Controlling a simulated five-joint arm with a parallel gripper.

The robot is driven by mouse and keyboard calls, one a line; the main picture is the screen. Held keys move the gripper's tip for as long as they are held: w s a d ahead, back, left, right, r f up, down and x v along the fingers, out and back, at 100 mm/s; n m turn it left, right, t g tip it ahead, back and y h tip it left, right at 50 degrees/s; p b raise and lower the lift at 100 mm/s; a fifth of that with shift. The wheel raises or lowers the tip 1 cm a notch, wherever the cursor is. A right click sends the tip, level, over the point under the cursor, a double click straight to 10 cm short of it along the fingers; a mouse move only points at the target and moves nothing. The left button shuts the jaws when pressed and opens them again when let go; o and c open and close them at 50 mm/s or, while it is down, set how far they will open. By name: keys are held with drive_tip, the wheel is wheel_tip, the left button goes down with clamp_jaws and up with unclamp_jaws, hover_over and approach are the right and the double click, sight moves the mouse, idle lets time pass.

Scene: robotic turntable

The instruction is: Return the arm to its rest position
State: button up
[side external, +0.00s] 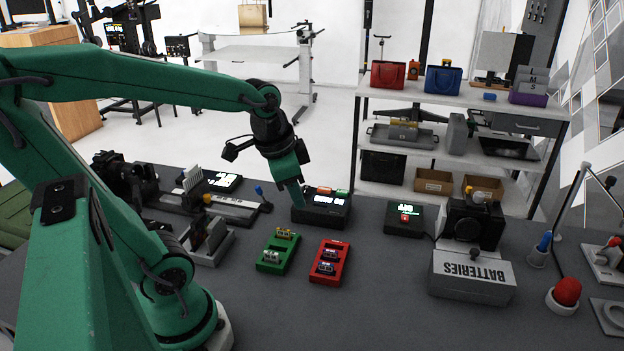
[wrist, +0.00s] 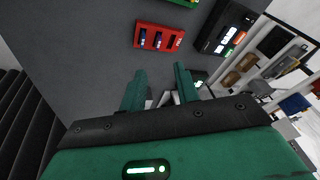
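My green arm reaches over the grey table (side external: 375,310) from the left in the side view. My gripper (side external: 298,203) points down beside the left end of a black box with a lit display (side external: 322,212); I cannot tell whether they touch. In the wrist view, the two green fingers of my gripper (wrist: 160,84) stand apart, with nothing seen held between them. The red tray (wrist: 139,38) shows beyond the fingers with small parts in it, and the black box (wrist: 216,22) is to its right.
The green tray (side external: 266,267) and red tray (side external: 323,279) lie in front of the gripper. A black box reading OFF (side external: 405,218), a BATTERIES box (side external: 472,285) and a red-topped button (side external: 566,292) stand to the right. Shelves (side external: 460,97) rise behind. The front middle of the table is clear.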

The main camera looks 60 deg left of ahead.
drive_tip(key=s+d+r+n+t, duration=0.2)
drive_tip(key=s+d+r+n, duration=0.1)
drive_tip(key=s+d, duration=0.1)
drive_tip(key=shift+d+h, duration=0.3)
drive_tip(key=shift+d, duration=0.25)
